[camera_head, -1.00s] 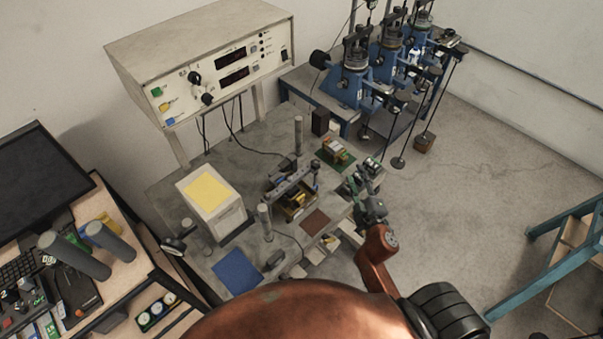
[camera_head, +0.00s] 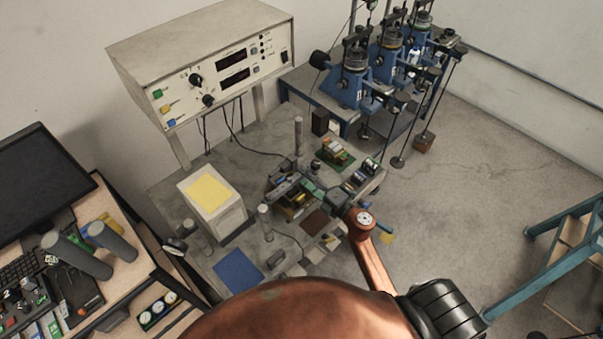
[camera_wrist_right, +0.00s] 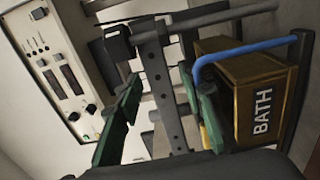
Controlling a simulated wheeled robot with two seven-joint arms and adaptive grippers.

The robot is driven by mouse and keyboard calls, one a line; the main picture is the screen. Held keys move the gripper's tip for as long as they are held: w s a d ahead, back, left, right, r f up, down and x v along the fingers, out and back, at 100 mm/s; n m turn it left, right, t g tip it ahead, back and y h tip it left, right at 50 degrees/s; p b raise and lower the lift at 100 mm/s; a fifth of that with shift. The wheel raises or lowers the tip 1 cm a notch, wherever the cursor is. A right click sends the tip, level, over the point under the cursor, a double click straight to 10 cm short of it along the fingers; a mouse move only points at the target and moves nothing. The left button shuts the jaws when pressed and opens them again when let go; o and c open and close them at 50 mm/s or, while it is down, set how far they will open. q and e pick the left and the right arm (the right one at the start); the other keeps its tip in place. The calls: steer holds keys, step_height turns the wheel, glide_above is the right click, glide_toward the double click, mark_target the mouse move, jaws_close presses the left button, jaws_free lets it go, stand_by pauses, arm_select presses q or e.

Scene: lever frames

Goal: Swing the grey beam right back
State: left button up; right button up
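The grey beam (camera_head: 281,184) sits over the bench's middle, between upright grey posts. In the right wrist view it is a dark grey bar with a row of holes (camera_wrist_right: 166,95). My right gripper (camera_head: 305,186) reaches in from the right at the beam in the head view and hides part of it. In the wrist view its two green fingers (camera_wrist_right: 160,110) stand apart, one on each side of the bar, with a visible gap on the left. My left gripper is not in view.
A brown box marked BATH (camera_wrist_right: 265,112) with a blue tube stands right beside the right finger. A white block with a yellow top (camera_head: 209,188), a blue mat (camera_head: 238,270) and small circuit boards (camera_head: 335,151) lie around the beam. A meter console (camera_head: 205,60) stands behind.

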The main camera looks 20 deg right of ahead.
steer(key=shift+x, duration=0.95)
steer(key=shift+c, duration=0.3)
jaws_close()
